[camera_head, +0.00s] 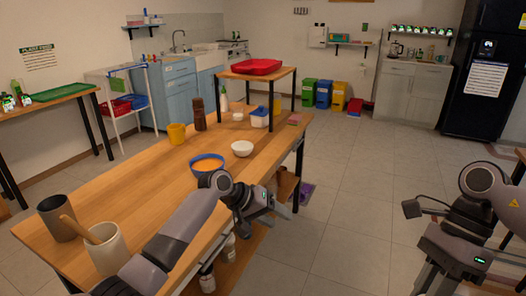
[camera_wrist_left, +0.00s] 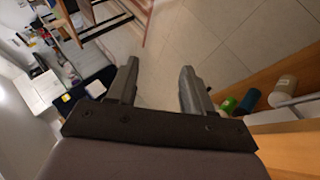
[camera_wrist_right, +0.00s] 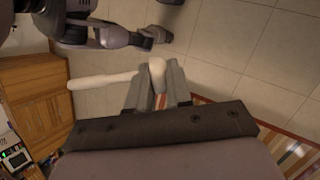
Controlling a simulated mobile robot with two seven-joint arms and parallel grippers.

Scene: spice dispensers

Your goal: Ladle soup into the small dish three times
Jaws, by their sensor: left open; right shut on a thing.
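A blue bowl (camera_head: 194,169) with orange soup (camera_head: 208,165) stands on the wooden table. A small white dish (camera_head: 242,148) stands just beyond it to the right. My left gripper (camera_head: 284,204) is open and empty past the table's right edge; its spread fingers also show in the left wrist view (camera_wrist_left: 158,85). My right gripper (camera_wrist_right: 158,88) is shut on a pale, ladle-like utensil (camera_wrist_right: 100,81). The utensil's rounded end lies between the fingers, and its handle points left in the right wrist view. The right fingers are not visible in the head view.
The wooden table (camera_head: 140,180) also bears a beige crock (camera_head: 108,256) with a wooden handle in it, a dark cup (camera_head: 57,218), a yellow cup (camera_head: 177,134) and a brown mill (camera_head: 198,114). A red tray (camera_head: 257,66) sits on a raised shelf behind. Open floor lies right.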

